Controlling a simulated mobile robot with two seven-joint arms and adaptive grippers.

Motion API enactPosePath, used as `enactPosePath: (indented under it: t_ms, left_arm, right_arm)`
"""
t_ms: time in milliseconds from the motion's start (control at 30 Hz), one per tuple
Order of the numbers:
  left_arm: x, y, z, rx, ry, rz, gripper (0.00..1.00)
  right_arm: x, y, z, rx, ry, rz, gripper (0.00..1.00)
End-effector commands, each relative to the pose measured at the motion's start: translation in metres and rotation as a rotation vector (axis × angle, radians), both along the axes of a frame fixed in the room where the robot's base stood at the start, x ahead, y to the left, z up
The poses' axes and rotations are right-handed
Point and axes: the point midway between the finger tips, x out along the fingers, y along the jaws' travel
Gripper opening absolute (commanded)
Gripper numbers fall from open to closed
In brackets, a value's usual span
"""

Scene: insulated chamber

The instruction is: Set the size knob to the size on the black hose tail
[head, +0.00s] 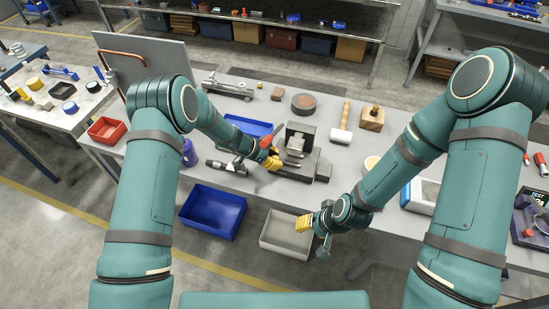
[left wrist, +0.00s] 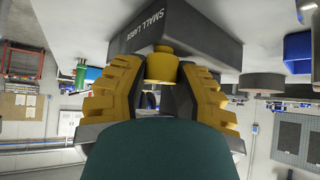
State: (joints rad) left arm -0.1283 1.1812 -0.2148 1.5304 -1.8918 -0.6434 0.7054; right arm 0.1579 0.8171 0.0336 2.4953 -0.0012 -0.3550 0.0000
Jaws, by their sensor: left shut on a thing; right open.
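A dark grey block machine (head: 300,136) stands on the bench, and its dark grey face also shows in the left wrist view (left wrist: 195,30). That face bears the words SMALL and LARGE. A yellow knob (left wrist: 161,68) sticks out from it. My left gripper (head: 272,162) is shut on the knob, with its yellow fingers on both sides of it in the left wrist view (left wrist: 161,84). No pointer on the knob is readable. My right gripper (head: 313,228) is open and empty, low over a grey bin. I cannot pick out the black hose tail or read any size on it.
A blue bin (head: 213,212) and the grey bin (head: 285,234) sit at the bench's front edge. A red handle (head: 264,141) and a dark pipe-like tool (head: 226,166) are close to my left gripper.

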Motion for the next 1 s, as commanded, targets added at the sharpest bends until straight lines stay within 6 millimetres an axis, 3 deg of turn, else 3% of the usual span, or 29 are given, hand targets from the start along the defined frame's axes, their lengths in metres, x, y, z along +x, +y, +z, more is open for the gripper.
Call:
enactPosePath:
  t_ms: [333,367,433,800,1000]
  left_arm:
    - [-0.002,-0.001,-0.002,0.001,0.005,-0.006,0.0]
    - [-0.002,-0.001,-0.002,0.001,0.005,-0.006,0.35]
    - [-0.002,-0.001,-0.002,0.001,0.004,-0.005,0.59]
    - [-0.001,0.002,0.001,0.0,0.0,-0.003,0.61]
    - [-0.004,0.02,0.02,0.001,-0.001,-0.001,0.61]
  right_arm:
    - [0.0,0.0,0.0,0.0,0.0,0.0,0.47]
    - [0.0,0.0,0.0,0.0,0.0,0.0,0.47]
    - [0.0,0.0,0.0,0.0,0.0,0.0,0.47]
    - [0.0,0.0,0.0,0.0,0.0,0.0,0.47]
    - [0.0,0.0,0.0,0.0,0.0,0.0,0.47]
